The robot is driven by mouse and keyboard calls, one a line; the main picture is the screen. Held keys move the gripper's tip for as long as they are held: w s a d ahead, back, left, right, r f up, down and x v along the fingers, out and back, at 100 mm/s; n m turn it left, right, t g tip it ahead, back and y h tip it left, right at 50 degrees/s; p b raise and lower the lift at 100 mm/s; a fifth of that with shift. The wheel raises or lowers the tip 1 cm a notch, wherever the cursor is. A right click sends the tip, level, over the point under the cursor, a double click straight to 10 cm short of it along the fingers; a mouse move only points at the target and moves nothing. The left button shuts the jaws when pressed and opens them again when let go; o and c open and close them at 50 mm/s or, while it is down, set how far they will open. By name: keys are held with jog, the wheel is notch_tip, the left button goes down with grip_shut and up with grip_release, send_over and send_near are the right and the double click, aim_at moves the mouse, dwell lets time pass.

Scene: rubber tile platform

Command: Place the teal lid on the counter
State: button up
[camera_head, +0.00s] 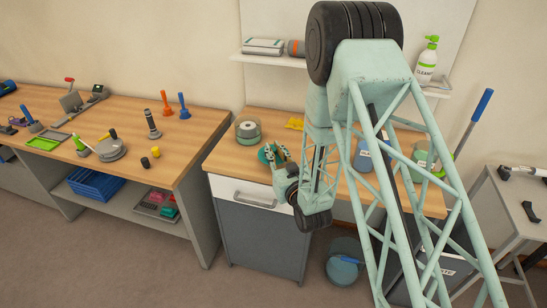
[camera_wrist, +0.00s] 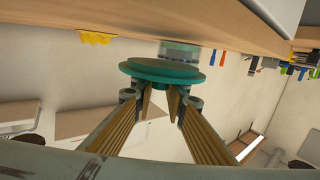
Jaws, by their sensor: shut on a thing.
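The teal lid (camera_wrist: 160,70) is a round disc with a small knob. In the wrist view my gripper (camera_wrist: 160,92) has its fingertips on either side of the knob, shut on it. In the head view the lid (camera_head: 266,153) shows at my gripper (camera_head: 281,155), over the front part of the wooden counter (camera_head: 232,158). I cannot tell whether it touches the wood. A round, see-through teal jar (camera_head: 248,133) stands on the counter behind and left of the lid. It also shows behind the lid in the wrist view (camera_wrist: 180,49).
A yellow item (camera_head: 294,124) lies on the counter behind my gripper. A blue container (camera_head: 363,157) and a teal container (camera_head: 420,157) stand to the right. A shelf (camera_head: 272,60) hangs above. Bare wood lies left of the lid, near the front edge.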

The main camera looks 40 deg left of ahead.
jog(key=shift+f, duration=0.15)
jog(key=shift+f+b, duration=0.3)
jog(key=shift+f, duration=1.3)
jog(key=shift+f, duration=0.2)
jog(key=o, duration=0.8)
jog(key=shift+r, duration=0.25)
jog(key=v, duration=1.2)
jog(key=shift+f+p, duration=0.1)
jog(key=shift+p, duration=0.2)
